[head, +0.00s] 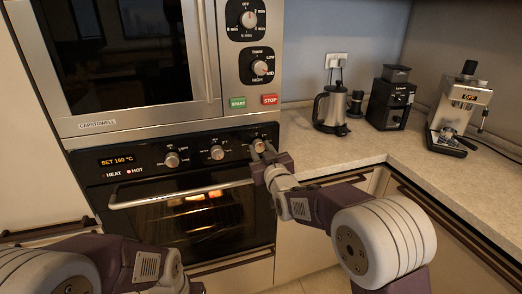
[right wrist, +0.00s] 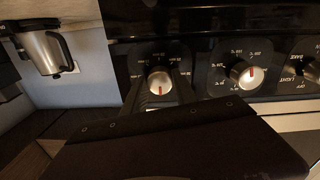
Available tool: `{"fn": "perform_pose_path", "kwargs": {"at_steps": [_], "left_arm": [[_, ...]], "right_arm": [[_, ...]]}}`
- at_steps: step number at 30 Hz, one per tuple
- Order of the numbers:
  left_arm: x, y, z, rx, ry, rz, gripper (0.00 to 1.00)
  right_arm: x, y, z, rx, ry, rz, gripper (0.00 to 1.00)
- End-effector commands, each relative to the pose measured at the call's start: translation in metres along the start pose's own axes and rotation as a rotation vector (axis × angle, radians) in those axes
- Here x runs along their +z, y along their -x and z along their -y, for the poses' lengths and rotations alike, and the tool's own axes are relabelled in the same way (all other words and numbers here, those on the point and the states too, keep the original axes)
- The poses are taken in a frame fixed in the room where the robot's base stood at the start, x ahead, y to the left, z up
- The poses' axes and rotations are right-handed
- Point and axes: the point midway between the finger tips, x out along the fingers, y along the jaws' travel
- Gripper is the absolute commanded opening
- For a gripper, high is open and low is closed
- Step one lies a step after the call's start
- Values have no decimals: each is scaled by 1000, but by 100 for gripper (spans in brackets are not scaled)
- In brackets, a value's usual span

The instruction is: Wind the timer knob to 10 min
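The oven's rightmost knob (head: 259,145), with minute marks around it, is the timer knob. In the right wrist view, which is upside down, the timer knob (right wrist: 159,82) is silver with a red pointer toward the picture's bottom, the dial's top side. The small labels are hard to read. My right gripper (head: 262,149) is at the oven panel, its fingers on either side of the knob. In the right wrist view the right gripper (right wrist: 158,88) looks open, with a narrow gap beside the knob. My left arm shows at the bottom left; its gripper is out of view.
Two other oven knobs (head: 217,152) (head: 172,159) sit left of the timer knob. The oven handle (head: 180,195) sticks out below the panel. The microwave (head: 130,60) is above. A kettle (head: 331,108), grinder (head: 391,98) and coffee machine (head: 457,105) stand on the counter (head: 310,150).

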Motion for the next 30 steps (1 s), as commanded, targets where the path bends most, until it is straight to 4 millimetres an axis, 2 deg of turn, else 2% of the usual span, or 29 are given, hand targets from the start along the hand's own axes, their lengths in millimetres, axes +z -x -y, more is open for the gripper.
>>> {"fn": "perform_pose_path", "kwargs": {"at_steps": [8,13,30], "left_arm": [[0,-3,0,0,0,0,36],[1,-9,0,0,0,0,36],[4,-43,1,0,0,0,36]], "right_arm": [[1,0,0,0,-29,0,0],[2,0,0,0,-110,2,0],[3,0,0,-2,-627,14,0]]}}
